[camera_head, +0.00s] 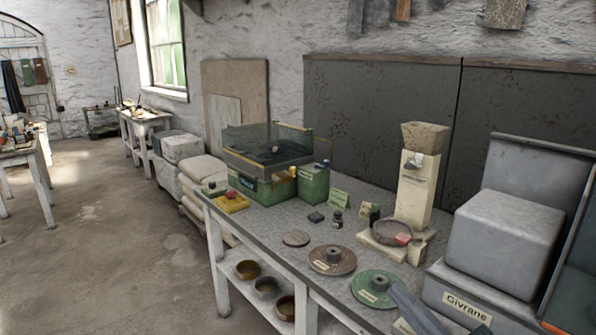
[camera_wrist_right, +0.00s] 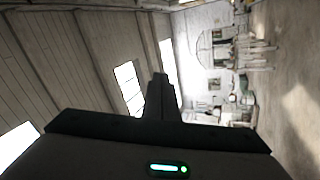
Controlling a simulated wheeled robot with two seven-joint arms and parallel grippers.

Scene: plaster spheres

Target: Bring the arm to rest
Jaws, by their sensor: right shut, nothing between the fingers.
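My right gripper (camera_wrist_right: 159,82) shows in the right wrist view as a dark shape rising from the bottom middle. Its two fingers are together, with nothing between them. It points out into open air, with the room seen sideways behind it and no object touching it. In the head view I cannot clearly make out the right gripper. My left gripper is in neither view.
A grey workbench (camera_head: 270,218) runs along the wall. It carries a green machine (camera_head: 262,188), a beige hopper stand (camera_head: 415,190), a brown disc (camera_head: 345,262), a green disc (camera_head: 360,288) and a grey machine (camera_head: 505,240). Bowls (camera_head: 248,270) sit on its lower shelf.

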